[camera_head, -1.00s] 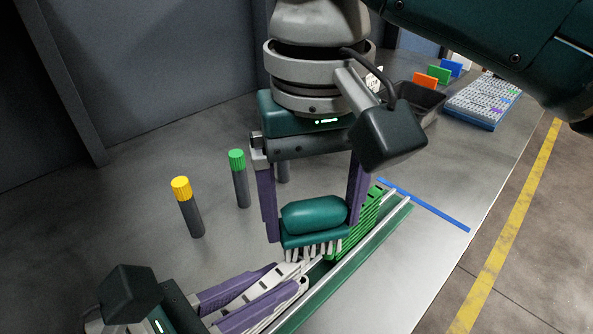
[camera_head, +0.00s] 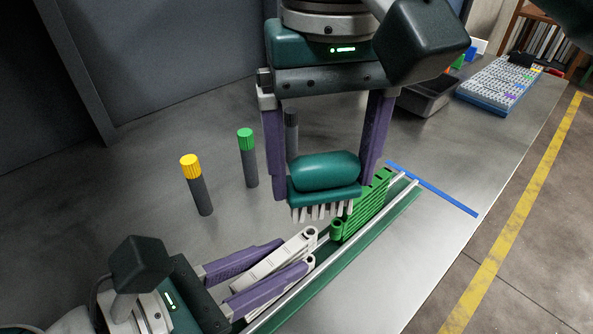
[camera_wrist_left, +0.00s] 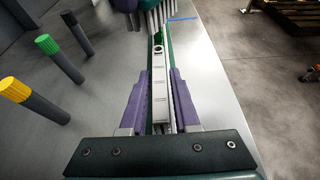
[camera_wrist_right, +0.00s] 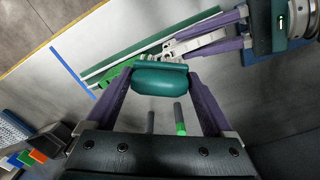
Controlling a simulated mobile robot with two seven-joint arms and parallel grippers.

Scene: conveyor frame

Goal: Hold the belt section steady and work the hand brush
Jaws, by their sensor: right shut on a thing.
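The hand brush (camera_head: 325,171) has a rounded teal handle and pale bristles pointing down. My right gripper (camera_head: 322,185) is shut on its handle; the brush also shows in the right wrist view (camera_wrist_right: 160,80). The bristles are near the belt; contact is unclear. The belt has a white section (camera_head: 276,260) and a green section (camera_head: 366,204), lying along a green guide with metal rails (camera_head: 335,258). My left gripper (camera_head: 292,256) has its purple fingers on either side of the white section, also seen in the left wrist view (camera_wrist_left: 160,88). Whether both fingers press it is unclear.
A yellow-capped marker (camera_head: 197,184), a green-capped marker (camera_head: 248,158) and a dark one (camera_head: 291,133) stand left of the brush. A blue strip (camera_head: 432,188) crosses the table past the belt. A dark tray (camera_head: 428,98) and keyboard-like panel (camera_head: 497,84) stand farther back.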

